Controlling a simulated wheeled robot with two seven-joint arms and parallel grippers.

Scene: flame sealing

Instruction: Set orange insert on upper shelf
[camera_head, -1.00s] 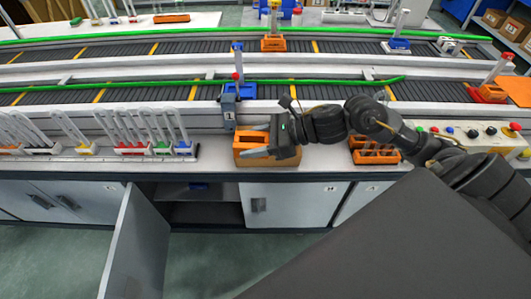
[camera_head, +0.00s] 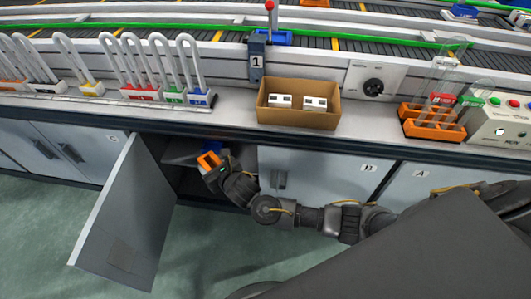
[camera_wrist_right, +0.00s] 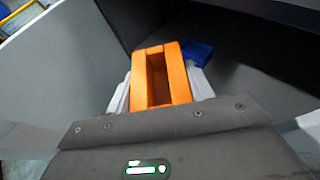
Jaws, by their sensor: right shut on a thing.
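The orange insert (camera_head: 208,161) is at the mouth of the open cabinet under the counter. My right gripper (camera_head: 211,167) is shut on it. In the right wrist view the orange insert (camera_wrist_right: 162,78) sits between the two pale fingers of the right gripper (camera_wrist_right: 161,95), with its slot facing the camera. The upper shelf (camera_head: 183,158) shows inside the cabinet, partly in shadow. A blue piece (camera_wrist_right: 196,52) lies just beyond the insert; it also shows in the head view (camera_head: 211,146). My left gripper is not in view.
The open cabinet door (camera_head: 125,205) stands to the left of the right gripper. A cardboard box (camera_head: 299,119) with two white pieces stands on the counter above. Closed doors (camera_head: 320,170) are to the right. The floor in front is clear.

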